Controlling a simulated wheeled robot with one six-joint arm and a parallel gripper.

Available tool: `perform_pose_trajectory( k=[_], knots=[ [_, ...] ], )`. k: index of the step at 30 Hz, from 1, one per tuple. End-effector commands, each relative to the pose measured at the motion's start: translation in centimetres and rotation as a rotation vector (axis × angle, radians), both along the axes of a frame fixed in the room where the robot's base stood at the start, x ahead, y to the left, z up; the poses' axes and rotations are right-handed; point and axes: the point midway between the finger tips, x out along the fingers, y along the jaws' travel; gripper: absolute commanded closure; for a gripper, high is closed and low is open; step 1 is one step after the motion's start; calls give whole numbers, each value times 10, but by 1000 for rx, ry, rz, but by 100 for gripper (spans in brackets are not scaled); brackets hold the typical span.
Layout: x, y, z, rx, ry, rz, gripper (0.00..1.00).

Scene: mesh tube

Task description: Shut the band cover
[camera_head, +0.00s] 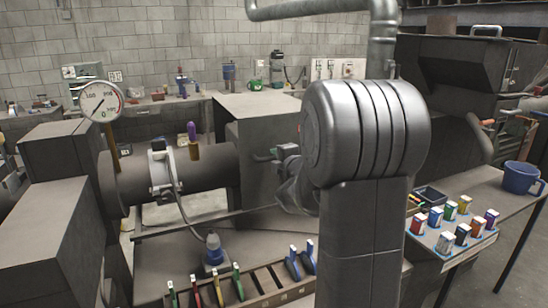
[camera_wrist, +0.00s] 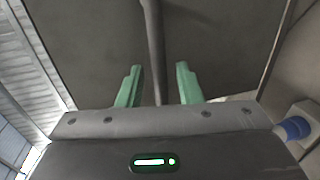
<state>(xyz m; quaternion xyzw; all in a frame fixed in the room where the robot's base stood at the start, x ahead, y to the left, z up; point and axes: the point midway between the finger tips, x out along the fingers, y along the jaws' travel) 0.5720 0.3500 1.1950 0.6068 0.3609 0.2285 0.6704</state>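A silver band (camera_head: 160,172) with bracket-like fittings wraps a dark horizontal cylinder (camera_head: 210,168) left of centre in the head view. I cannot tell which part of it is the cover, or whether that cover is open. My gripper (camera_head: 263,156) is small in the head view, right of the cylinder and in front of a large grey box (camera_head: 262,115). In the wrist view its two green fingers (camera_wrist: 159,78) stand apart. A dark upright bar (camera_wrist: 152,40) appears between them; I cannot tell whether it is between the fingers or behind them. No grip is visible.
My large grey arm blocks the centre right of the head view. A round gauge (camera_head: 101,101) stands left of the cylinder. A thin dark rod (camera_head: 235,213) runs below it, above a rack of coloured-handled tools (camera_head: 262,285). A blue mug (camera_head: 521,178) stands on the right table.

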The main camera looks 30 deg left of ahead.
Motion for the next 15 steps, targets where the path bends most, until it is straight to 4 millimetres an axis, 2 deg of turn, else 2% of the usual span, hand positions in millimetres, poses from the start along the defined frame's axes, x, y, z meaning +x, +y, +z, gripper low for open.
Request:
perform_pose_trajectory(
  k=[6, 15],
  knots=[
    [13, 15, -4, 0, 2, 1, 68],
    [15, 18, -5, 0, 0, 0, 68]
  ],
)
